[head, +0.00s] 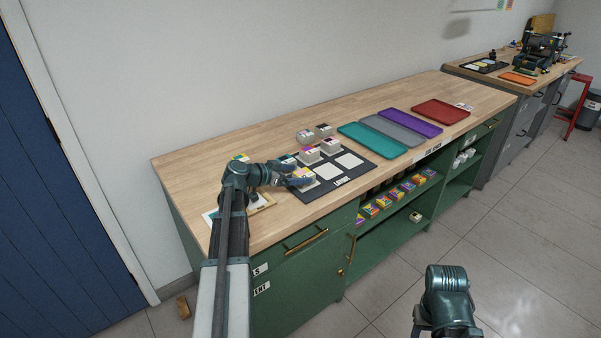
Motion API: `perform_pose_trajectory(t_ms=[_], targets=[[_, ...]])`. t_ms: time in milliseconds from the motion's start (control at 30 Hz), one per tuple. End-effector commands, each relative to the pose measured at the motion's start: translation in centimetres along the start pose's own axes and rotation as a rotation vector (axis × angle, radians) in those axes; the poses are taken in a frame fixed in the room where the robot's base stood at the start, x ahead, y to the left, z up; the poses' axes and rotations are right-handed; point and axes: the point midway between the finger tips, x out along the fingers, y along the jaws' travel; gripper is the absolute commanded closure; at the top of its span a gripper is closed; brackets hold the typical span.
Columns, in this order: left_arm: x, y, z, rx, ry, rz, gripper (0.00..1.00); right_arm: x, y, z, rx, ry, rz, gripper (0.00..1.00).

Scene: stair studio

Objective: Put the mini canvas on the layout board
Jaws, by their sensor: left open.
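The layout board (364,172) is a dark mat with pale square pads, lying on the wooden counter. Small pale blocks with coloured tops stand on its left and back pads, one of them a white block (311,155). My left gripper (301,179) is over the board's left side. Its jaws are open, close around or beside a small block with a yellow and purple top (303,173); I cannot tell if they touch it. Which block is the mini canvas is too small to tell. My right gripper (444,333) is low at the bottom edge, away from the counter, its fingers mostly hidden.
Two small blocks (314,133) stand just behind the board. Teal (371,140), grey, purple and red trays (440,113) lie to the right. A pale sheet or frame (262,200) lies beside my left arm. Shelves below hold several colourful boxes (398,192). The counter's back strip is clear.

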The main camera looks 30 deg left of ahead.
Motion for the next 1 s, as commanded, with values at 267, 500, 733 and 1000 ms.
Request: perform_pose_trajectory(t_ms=[267,500,733,1000], targets=[[-6.2,0.1,-0.3,-0.002,0.000,-0.002,0.01,-2.7,0.2,0.2,0.000,0.000,0.000,0.50],[-9.3,0.1,-0.2,-0.001,0.001,-0.001,0.01,-3.7,0.3,0.2,0.000,0.000,0.000,0.50],[-10.0,0.1,0.0,0.000,0.000,0.001,0.01,-3.9,0.4,0.2,0.000,0.000,0.000,0.50],[-10.0,0.0,0.0,-0.001,0.000,0.001,0.01,-3.8,0.4,0.2,0.001,0.000,0.000,0.50]])
